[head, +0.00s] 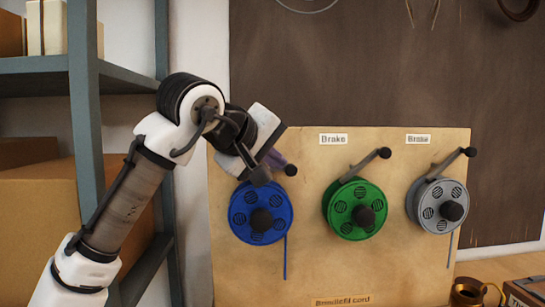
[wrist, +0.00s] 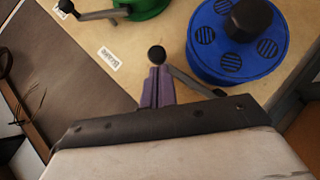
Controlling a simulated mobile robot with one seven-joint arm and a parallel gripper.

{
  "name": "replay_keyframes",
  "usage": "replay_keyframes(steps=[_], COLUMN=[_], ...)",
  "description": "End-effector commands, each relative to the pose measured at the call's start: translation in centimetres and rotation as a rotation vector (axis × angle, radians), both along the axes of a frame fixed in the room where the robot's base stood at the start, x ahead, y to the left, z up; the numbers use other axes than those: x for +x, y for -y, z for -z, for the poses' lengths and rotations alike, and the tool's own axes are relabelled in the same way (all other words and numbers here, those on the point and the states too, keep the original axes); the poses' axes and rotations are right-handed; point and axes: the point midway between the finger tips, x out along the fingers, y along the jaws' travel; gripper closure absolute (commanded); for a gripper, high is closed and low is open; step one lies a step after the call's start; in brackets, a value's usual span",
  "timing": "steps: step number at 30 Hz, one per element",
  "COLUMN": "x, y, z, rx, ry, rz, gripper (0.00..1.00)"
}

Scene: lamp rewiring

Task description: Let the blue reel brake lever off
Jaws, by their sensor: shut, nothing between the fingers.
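The blue reel (head: 240,217) is mounted on the tan board, with a blue cord hanging below it. Its brake lever has a dark round knob (head: 291,170) up and to the right of the reel; my gripper hides most of the lever's arm in the head view. In the wrist view the grey lever arm (wrist: 190,81) runs from the knob (wrist: 157,54) toward the blue reel (wrist: 203,55). My gripper (head: 276,160) is shut and empty. Its purple fingertips (wrist: 156,72) are right by the knob; whether they touch it, I cannot tell.
A green reel (head: 335,211) and a grey reel (head: 419,207) stand to the right, each with its own lever angled up right. The tan board (head: 308,260) carries labels above the levers. A shelf (head: 84,150) with boxes is at left.

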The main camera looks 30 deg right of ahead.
Motion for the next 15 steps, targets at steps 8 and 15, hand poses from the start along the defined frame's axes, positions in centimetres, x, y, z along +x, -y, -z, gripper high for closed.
replay_keyframes(steps=[8,15], x=[-0.5,-0.6], y=[1.0,1.1], z=[0.9,1.2], rx=[0.066,0.070], ry=[0.030,0.030], rz=[0.005,0.007], gripper=[1.00,1.00])
